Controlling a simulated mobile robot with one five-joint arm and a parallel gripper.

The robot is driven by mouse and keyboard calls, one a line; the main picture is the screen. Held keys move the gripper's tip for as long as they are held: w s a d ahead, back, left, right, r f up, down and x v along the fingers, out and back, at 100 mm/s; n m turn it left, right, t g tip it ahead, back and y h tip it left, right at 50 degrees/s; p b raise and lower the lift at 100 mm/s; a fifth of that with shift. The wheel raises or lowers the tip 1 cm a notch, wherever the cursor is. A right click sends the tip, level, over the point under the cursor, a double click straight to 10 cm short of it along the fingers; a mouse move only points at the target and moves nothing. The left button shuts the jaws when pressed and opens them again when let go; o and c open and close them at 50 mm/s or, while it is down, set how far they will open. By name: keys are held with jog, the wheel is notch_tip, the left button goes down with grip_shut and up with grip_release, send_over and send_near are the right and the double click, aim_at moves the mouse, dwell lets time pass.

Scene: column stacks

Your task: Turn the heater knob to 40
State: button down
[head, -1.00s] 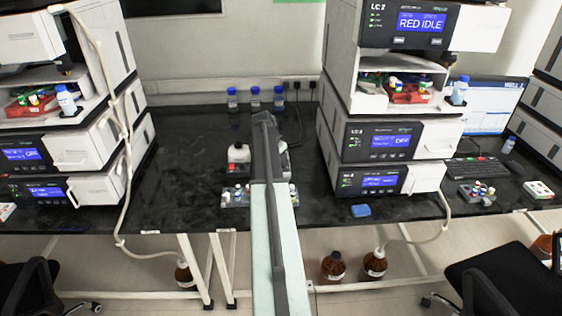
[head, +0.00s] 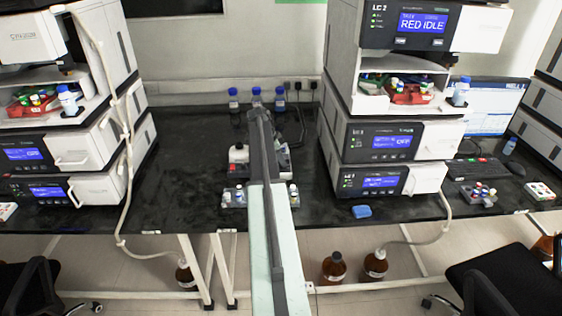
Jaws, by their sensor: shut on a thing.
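A small dark and white device (head: 238,155) with a red spot stands on the black bench, in the middle of the head view. It may be the heater, but my arm crosses in front of it and hides its middle. I cannot make out a knob or a scale. My arm (head: 264,160) reaches from the bottom of the view up over the bench, and its far end overlaps the device. My gripper is hidden by the arm, so its fingers and any touch on the knob do not show.
A small rack of vials (head: 235,195) sits in front of the device, partly covered by my arm. Blue-capped bottles (head: 233,97) stand behind it. Stacked instruments rise at left (head: 98,145) and right (head: 390,140). A blue item (head: 361,211) lies near the front edge.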

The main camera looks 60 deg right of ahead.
jog(key=shift+s+d, duration=0.1)
jog(key=shift+s, duration=0.15)
jog(key=c, duration=1.2)
grip_release()
jog(key=shift+c, duration=0.2)
jog(key=shift+w, duration=0.1)
jog(key=p+v, duration=0.7)
jog(key=shift+r, duration=0.35)
jog(key=shift+w, duration=0.2)
